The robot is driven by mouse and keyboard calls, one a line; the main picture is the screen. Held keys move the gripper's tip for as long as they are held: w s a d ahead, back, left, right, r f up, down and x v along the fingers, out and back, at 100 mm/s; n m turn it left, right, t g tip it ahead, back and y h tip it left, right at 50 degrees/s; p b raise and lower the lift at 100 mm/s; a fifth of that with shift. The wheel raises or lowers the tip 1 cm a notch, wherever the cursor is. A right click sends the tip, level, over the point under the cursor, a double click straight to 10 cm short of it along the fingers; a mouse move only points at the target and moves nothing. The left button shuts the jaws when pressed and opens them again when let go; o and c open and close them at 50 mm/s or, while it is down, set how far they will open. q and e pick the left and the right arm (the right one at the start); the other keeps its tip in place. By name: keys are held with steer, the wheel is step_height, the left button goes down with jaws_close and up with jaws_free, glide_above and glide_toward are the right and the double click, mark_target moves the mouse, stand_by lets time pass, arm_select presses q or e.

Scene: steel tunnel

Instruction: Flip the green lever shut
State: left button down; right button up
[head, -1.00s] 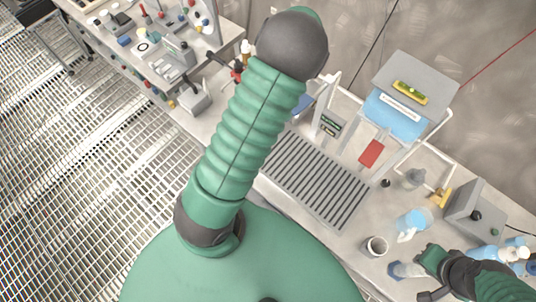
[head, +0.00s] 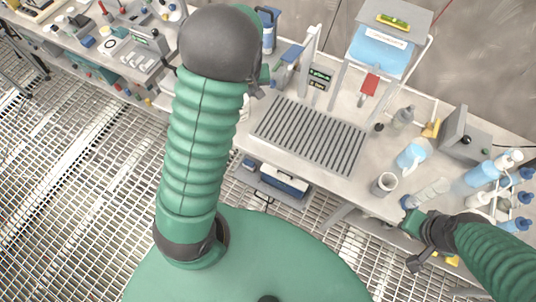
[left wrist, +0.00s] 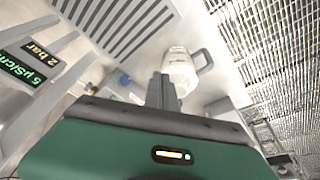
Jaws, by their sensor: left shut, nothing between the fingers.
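I cannot make out the green lever in either view; my left arm covers part of the bench. My left gripper (head: 256,90) shows only partly in the head view, beside the dark wrist joint at the left end of the slatted tray (head: 262,128). In the left wrist view its dark fingers (left wrist: 161,90) are together and empty, close to a white jug with a handle (left wrist: 180,68). I cannot tell whether they touch it. My right gripper (head: 412,224) is at the bench's front edge at lower right; its fingers are too small to read.
Two small green displays (head: 319,76) stand behind the tray. A blue tank on a stand (head: 380,52) with a red tag is farther back. A grey cup (head: 384,184), clear bottle (head: 411,155) and grey box (head: 466,133) crowd the right. Grating floor (head: 80,200) is open at left.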

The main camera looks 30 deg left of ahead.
arm_select(q)
steer(key=s+d+f+m+b, duration=0.1)
steer(key=s+d+f+b, duration=0.1)
steer(key=d+f+b, duration=0.1)
steer(key=s+d+f+m+h+b, duration=0.1)
steer(key=s+d+f+m+b, duration=0.1)
steer(key=s+d+f+b, duration=0.1)
steer(key=s+d+f+m+b, duration=0.2)
steer(key=s+d+f+b, duration=0.1)
steer(key=d+f+b, duration=0.2)
steer(key=shift+d+h+b, duration=0.4)
steer(key=shift+d+b, duration=0.25)
steer(key=shift+d, duration=0.6)
steer(key=shift+s+d+m, duration=0.15)
steer(key=shift+d+m, duration=0.1)
steer(key=shift+m, duration=0.05)
